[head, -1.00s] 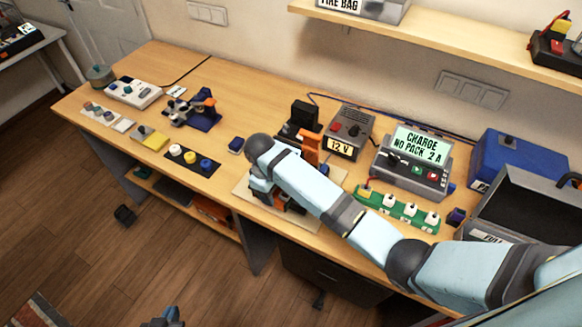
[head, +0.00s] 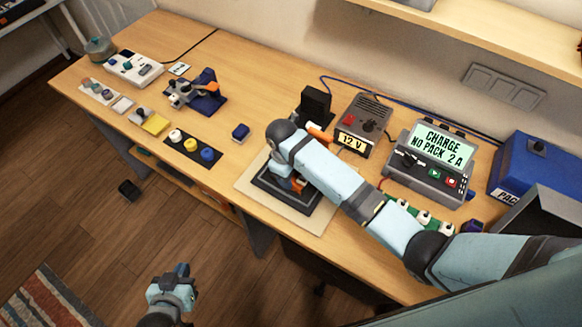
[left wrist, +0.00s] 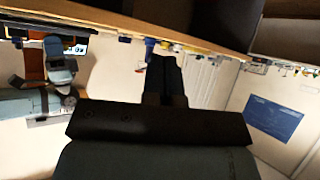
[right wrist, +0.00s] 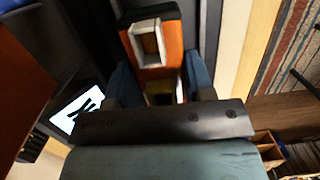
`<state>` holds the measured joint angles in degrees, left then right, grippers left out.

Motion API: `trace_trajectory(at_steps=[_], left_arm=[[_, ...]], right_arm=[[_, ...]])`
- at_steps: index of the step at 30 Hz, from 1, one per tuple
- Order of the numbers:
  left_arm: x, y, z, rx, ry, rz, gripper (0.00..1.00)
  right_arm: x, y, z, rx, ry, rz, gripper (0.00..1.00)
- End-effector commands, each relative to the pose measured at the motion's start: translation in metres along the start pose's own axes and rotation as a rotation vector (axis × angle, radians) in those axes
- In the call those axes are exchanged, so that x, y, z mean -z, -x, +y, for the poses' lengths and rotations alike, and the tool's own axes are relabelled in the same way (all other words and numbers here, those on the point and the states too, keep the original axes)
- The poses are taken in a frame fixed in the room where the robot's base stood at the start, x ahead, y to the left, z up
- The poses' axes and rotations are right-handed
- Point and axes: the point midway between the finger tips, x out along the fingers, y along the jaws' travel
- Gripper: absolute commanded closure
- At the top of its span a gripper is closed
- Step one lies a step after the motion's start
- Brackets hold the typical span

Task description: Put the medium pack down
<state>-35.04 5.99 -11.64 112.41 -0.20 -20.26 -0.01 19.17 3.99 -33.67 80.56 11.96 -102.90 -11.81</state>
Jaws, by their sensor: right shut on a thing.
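My right gripper (right wrist: 162,88) is shut on an orange block with a pale-rimmed opening (right wrist: 176,52), which I take to be the medium pack. In the head view the same orange (head: 297,184) shows low beside my right arm, over a black tray-like stand (head: 300,212) on a pale board. My arm hides most of the gripper there, and I cannot tell whether the block touches the stand. My left gripper (head: 182,271) is empty and low in front of the bench; its dark fingers (left wrist: 164,78) look together in the left wrist view.
A small blue block (head: 240,132) and a black strip with knobs (head: 193,150) lie left. Bare wood lies behind the blue block.

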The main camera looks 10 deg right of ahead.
Motion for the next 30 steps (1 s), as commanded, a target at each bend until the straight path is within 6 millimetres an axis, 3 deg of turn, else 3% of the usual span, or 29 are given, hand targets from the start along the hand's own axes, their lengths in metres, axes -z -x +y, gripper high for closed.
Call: trace_trajectory(at_steps=[10, 11, 13, 14, 23, 30], left_arm=[[-0.012, 0.006, 0.000, 0.000, -0.001, -0.021, 1.00], [-0.011, 0.006, 0.000, 0.000, -0.001, -0.020, 1.00], [-0.011, 0.006, 0.000, 0.000, 0.000, -0.019, 1.00], [-0.011, 0.006, 0.000, 0.000, 0.000, -0.019, 1.00], [-0.006, 0.003, 0.000, 0.000, -0.001, -0.010, 1.00], [-0.009, -0.003, 0.001, -0.004, -0.017, 0.001, 1.00]], right_arm=[[0.001, -0.006, 0.000, 0.001, 0.000, 0.000, 0.95], [0.001, -0.006, 0.000, 0.001, 0.000, -0.001, 0.44], [0.001, -0.006, 0.000, 0.001, 0.000, -0.001, 0.28], [0.001, -0.006, 0.000, 0.001, 0.000, -0.001, 0.26], [0.001, -0.003, 0.000, 0.001, 0.000, 0.000, 0.26], [0.003, 0.028, 0.004, -0.003, -0.001, 0.005, 0.26]])
